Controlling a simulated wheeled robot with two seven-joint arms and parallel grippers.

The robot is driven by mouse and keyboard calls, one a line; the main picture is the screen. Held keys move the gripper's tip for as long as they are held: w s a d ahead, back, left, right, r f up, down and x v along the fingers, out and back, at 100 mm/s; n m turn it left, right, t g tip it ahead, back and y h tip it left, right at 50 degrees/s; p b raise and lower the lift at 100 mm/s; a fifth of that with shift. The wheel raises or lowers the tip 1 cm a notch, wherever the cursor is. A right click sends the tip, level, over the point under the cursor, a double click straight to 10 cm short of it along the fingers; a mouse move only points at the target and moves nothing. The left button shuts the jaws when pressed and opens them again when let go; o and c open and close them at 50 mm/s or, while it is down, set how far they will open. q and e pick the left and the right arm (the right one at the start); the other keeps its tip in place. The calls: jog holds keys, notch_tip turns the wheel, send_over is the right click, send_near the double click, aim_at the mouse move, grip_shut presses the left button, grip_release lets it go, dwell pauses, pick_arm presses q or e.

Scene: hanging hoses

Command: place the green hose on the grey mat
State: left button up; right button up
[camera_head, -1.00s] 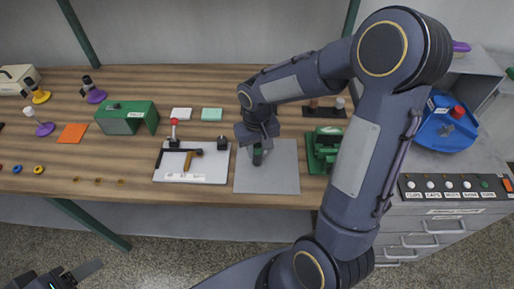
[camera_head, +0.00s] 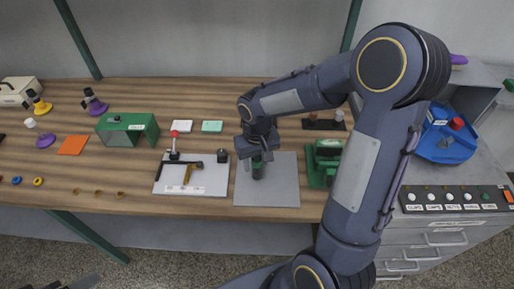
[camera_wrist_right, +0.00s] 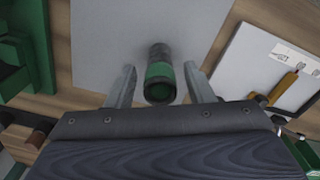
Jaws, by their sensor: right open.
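The green hose (camera_wrist_right: 159,75) is a short tube with a green band and dark parts, seen nearly end-on in the right wrist view. In the head view the hose (camera_head: 258,171) appears to stand upright on the grey mat (camera_head: 268,194), below my right gripper (camera_head: 258,157). In the wrist view the open fingers of my right gripper (camera_wrist_right: 160,88) are on either side of the hose, with gaps. The mat (camera_wrist_right: 110,35) fills the ground behind it. My left gripper (camera_head: 82,283) barely shows at the bottom left edge; its jaws cannot be made out.
A white board with a black-and-brown tool (camera_head: 190,187) lies left of the mat. A green fixture (camera_head: 322,160) stands close on its right. A green box (camera_head: 127,128) is farther left. A blue bin (camera_head: 445,140) and a button panel (camera_head: 452,197) are at the right.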

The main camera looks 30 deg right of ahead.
notch_tip(320, 180, up, 12)
jog(key=f, duration=0.1)
jog(key=s+a+t+y, duration=0.2)
jog(key=s, duration=0.6)
jog(key=s+a+r+t+y, duration=0.1)
jog(key=s+a+t, duration=0.1)
jog(key=s, duration=0.7)
jog(key=shift+r+t+y, duration=0.2)
jog(key=shift+t+y, duration=0.2)
jog(key=shift+t, duration=0.4)
jog(key=shift+a, duration=0.1)
